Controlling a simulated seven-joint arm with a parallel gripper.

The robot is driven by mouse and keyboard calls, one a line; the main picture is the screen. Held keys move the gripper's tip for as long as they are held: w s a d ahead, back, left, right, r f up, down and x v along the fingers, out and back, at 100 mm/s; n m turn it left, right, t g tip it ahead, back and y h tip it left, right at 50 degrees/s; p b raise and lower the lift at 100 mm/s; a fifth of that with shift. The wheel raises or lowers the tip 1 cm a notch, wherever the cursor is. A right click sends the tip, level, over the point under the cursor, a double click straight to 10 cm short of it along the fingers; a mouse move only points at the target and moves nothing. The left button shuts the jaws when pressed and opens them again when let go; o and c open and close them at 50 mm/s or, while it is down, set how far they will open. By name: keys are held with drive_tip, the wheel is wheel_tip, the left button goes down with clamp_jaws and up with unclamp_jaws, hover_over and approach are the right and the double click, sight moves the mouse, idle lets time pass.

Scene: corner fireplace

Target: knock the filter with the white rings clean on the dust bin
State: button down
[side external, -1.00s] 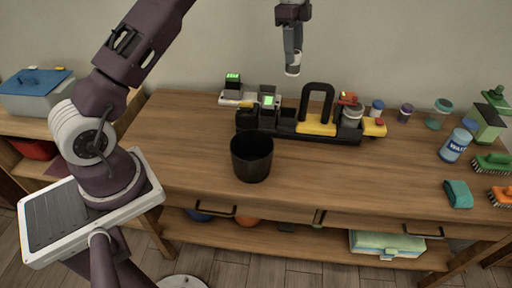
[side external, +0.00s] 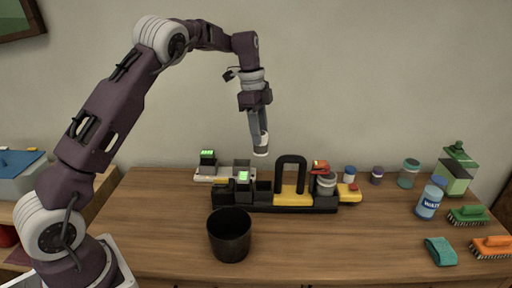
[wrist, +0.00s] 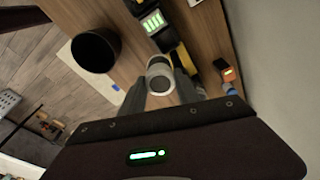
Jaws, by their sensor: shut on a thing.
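My gripper (side external: 259,136) is shut on a pale, cylindrical filter (side external: 261,151), which hangs below the fingertips in the air. In the wrist view the filter (wrist: 160,76) shows a light ring around a grey end face, between the two fingers of my gripper (wrist: 161,88). The dust bin (side external: 230,238) is a black, open-topped round pot standing upright on the bench. It is in front and to the left of the filter, and apart from it. The bin also shows at upper left in the wrist view (wrist: 96,50). Its inside is dark.
Behind the bin stands a black and yellow station (side external: 295,198) with a tall black handle (side external: 290,168) and green-lit displays. Jars, a blue bottle (side external: 430,200), brushes and a teal cloth (side external: 440,251) are at right. The bench (side external: 340,245) is clear right of the bin.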

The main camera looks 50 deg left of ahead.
drive_tip(key=s+d+f, duration=0.2)
drive_tip(key=s+d, duration=0.3)
drive_tip(key=s, duration=0.5)
drive_tip(key=s+d+f, duration=0.2)
drive_tip(key=s+d, duration=0.2)
drive_tip(key=s, duration=0.6)
drive_tip(key=shift+m, duration=0.4)
drive_tip(key=shift+s+d+f, duration=0.1)
drive_tip(key=shift+d+f, duration=0.05)
drive_tip(key=shift+f, duration=2.7)
drive_tip(key=shift+r, duration=0.1)
